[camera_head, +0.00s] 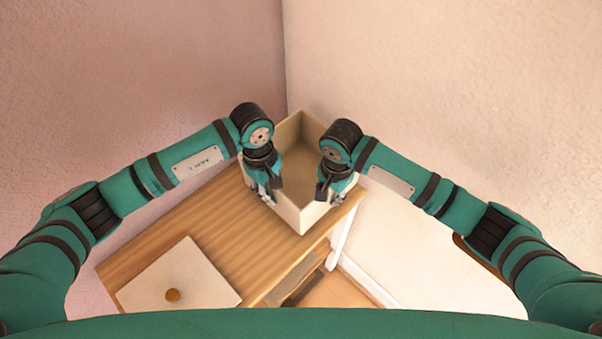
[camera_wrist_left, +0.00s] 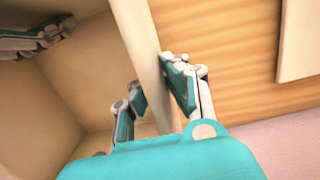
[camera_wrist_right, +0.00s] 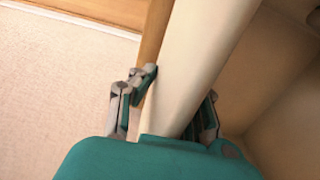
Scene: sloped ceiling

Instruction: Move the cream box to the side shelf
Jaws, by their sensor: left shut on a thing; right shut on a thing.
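The cream box (camera_head: 290,215) is open-topped and empty inside as far as I can see. It sits at the far corner end of a wooden-topped surface (camera_head: 225,235), close to where the walls meet; I cannot tell whether it rests on it or is just above. My left gripper (camera_head: 268,196) is shut on the box's left wall, which shows between its fingers in the left wrist view (camera_wrist_left: 150,60). My right gripper (camera_head: 325,197) is shut on the right wall, seen between its fingers in the right wrist view (camera_wrist_right: 195,70).
A cream panel or lid with a round wooden knob (camera_head: 173,295) lies on the near left of the wooden top. Walls (camera_head: 180,60) stand close behind the box on both sides. The wood between box and lid is clear. A white baseboard (camera_head: 368,284) runs along the right wall.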

